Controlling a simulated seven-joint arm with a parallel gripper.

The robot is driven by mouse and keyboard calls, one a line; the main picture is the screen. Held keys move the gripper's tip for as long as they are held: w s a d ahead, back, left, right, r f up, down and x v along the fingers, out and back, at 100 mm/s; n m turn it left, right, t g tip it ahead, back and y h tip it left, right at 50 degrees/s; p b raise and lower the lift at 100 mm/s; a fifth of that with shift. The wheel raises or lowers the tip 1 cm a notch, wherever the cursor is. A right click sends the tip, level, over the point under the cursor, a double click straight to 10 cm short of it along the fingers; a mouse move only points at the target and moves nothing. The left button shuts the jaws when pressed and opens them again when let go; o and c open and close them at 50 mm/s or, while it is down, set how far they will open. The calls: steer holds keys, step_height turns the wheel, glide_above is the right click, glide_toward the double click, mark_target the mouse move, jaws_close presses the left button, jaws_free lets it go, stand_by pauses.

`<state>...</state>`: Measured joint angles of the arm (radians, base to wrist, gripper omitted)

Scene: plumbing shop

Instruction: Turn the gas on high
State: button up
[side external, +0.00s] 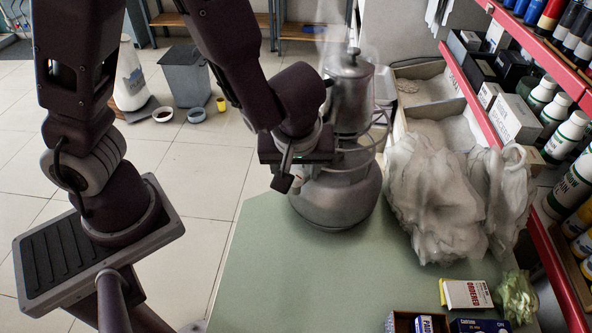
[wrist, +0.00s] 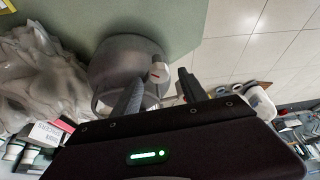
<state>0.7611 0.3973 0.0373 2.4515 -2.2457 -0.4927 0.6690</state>
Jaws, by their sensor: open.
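A grey camping gas stove (side external: 335,203) with a round, wide base stands on the green worktop. A metal kettle (side external: 352,95) sits on it. The stove's small light-grey knob (wrist: 159,74) has a red mark and sticks out from the base. My gripper (side external: 290,178) is at the stove's left side, close to the knob. In the wrist view the stove base (wrist: 118,58) shows beyond my open gripper (wrist: 161,79), with the knob between and just beyond the fingertips. I cannot tell whether a finger touches it.
Crumpled plastic bags (side external: 440,195) lie right of the stove, before open boxes (side external: 430,95). A red-edged shelf (side external: 500,150) holds bottles and boxes. A small white-and-red box (side external: 467,293) lies at the front right. The worktop (side external: 290,270) is clear in front of the stove.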

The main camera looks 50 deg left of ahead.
steer(key=shift+x, duration=0.95)
jaws_close()
steer(key=n+g, duration=0.1)
steer(key=n, duration=0.3)
steer(key=shift+w+d+n+g+y, duration=0.1)
steer(key=shift+w+n+g+y, duration=0.1)
steer(key=shift+n+g+y, duration=0.15)
steer(key=n+g, duration=0.2)
steer(key=n, duration=0.3)
steer(key=shift+w, duration=0.1)
